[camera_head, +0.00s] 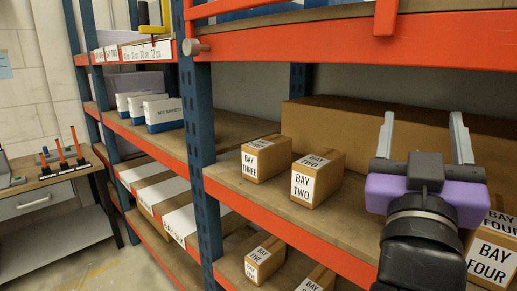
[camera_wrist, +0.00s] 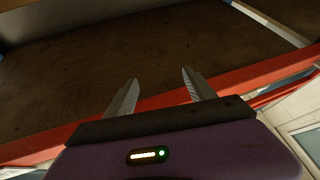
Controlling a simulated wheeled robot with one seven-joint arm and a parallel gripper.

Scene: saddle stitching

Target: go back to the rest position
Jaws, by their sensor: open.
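My gripper (camera_head: 423,138) is at the right in the head view, in front of the orange and blue shelving rack. Its two grey fingers stand apart with nothing between them. In the wrist view my gripper (camera_wrist: 159,92) shows both fingers spread and empty, over a dark brown shelf board (camera_wrist: 130,50) and its orange front beam (camera_wrist: 150,100). My arm hides part of the shelf at the lower right of the head view.
Boxes marked BAY THREE (camera_head: 266,158) and BAY TWO (camera_head: 317,178) stand on the middle shelf, left of my gripper. A BAY FOUR box (camera_head: 491,259) is at the right, close to my arm. A long brown carton (camera_head: 340,115) lies behind. A workbench (camera_head: 45,180) stands far left.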

